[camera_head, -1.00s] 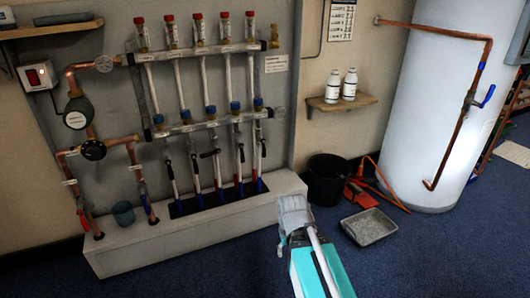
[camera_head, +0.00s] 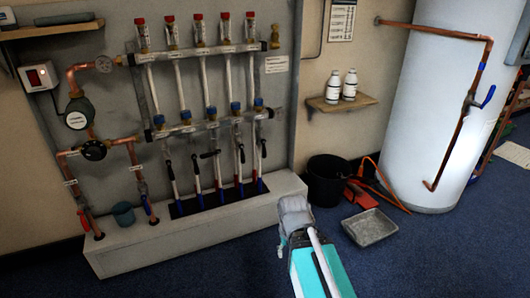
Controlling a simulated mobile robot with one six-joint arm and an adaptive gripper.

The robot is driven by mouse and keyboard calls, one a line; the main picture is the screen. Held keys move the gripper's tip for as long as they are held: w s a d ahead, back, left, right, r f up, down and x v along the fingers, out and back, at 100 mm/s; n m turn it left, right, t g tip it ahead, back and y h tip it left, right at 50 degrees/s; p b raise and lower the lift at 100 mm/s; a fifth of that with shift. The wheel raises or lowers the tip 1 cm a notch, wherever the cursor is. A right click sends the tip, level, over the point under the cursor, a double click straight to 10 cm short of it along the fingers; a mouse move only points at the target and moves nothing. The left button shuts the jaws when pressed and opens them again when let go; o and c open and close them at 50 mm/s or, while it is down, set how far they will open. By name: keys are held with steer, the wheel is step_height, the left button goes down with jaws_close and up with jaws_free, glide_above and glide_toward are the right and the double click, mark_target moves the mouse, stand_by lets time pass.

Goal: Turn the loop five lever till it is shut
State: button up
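The labels are too small to read. The third lever from the left (camera_head: 209,154) sits more crosswise to its pipe. My arm, teal and grey, rises at the bottom centre, to the right of and below the levers and apart from them. My gripper's fingers do not show.
A white plinth (camera_head: 180,237) runs below the manifold. A black bucket (camera_head: 326,183), a grey tray (camera_head: 369,228) and a red dustpan (camera_head: 361,195) stand on the blue floor at the right. A white tank (camera_head: 425,120) fills the right. A shelf (camera_head: 341,104) holds two white bottles.

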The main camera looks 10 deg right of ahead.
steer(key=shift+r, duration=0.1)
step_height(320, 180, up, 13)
steer(key=p, duration=1.3)
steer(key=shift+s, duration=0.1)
